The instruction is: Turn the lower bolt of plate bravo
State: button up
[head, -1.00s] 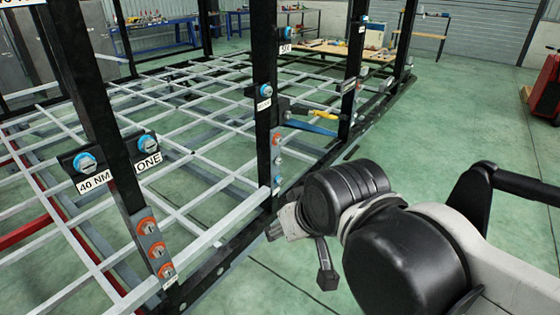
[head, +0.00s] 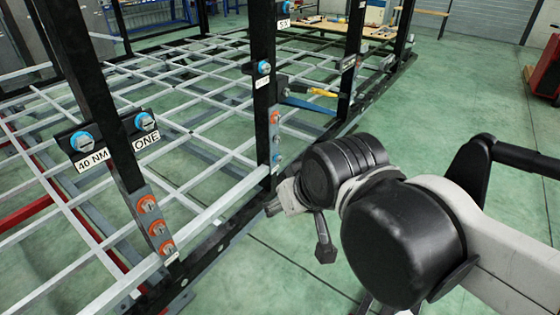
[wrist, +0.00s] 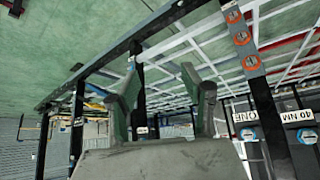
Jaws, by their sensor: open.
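No label reading bravo is legible, so I cannot tell which plate is meant. A grey plate (head: 152,222) on the near left post carries a column of orange bolts, the lowest one (head: 167,247) near the rail. Another narrow plate (head: 275,138) on the middle post carries an orange bolt at the top and bluish-grey bolts below, the lowest one (head: 277,157) small in view. My gripper (head: 272,207) is partly hidden by my arm, near the foot of the middle post. In the wrist view my gripper (wrist: 163,88) is open, with nothing between its fingers.
Two blue bolts (head: 83,141) sit on a bracket marked 40 NM and ONE. A bracket with a yellow-handled thing (head: 322,92) juts from the frame behind my gripper. White crossbars fill the chassis. The green floor (head: 440,110) at right is mostly clear.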

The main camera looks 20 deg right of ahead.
aim_at(281, 160)
dwell(0.6)
jog(key=w+d+f+n+t+y+b, duration=0.1)
jog(key=w+d+f+n+y+b, duration=0.15)
jog(key=w, duration=0.75)
jog(key=w+d+f+n+y+b, duration=0.2)
jog(key=w+d+f+b, duration=0.15)
jog(key=w, duration=0.65)
jog(key=w+d+f+n+t+y+b, duration=0.15)
jog(key=w+f, duration=0.25)
jog(key=w, duration=0.7)
jog(key=w+d+f+n+t+y+b, duration=0.1)
jog(key=w+d+f+n+t+b, duration=0.25)
jog(key=d+f, duration=0.8)
jog(key=w+d+f+n+t+y+b, duration=0.2)
jog(key=w+d+f+t+b, duration=0.15)
jog(key=d+f, duration=0.8)
jog(key=shift+g, duration=0.45)
jog(key=b+x, duration=0.1)
jog(key=x, duration=0.6)
jog(key=b+x, duration=0.2)
jog(key=x, duration=0.5)
jog(key=shift+w+a+f+b, duration=0.2)
jog(key=shift+w+b, duration=0.1)
jog(key=shift+w, duration=0.05)
grip_shut()
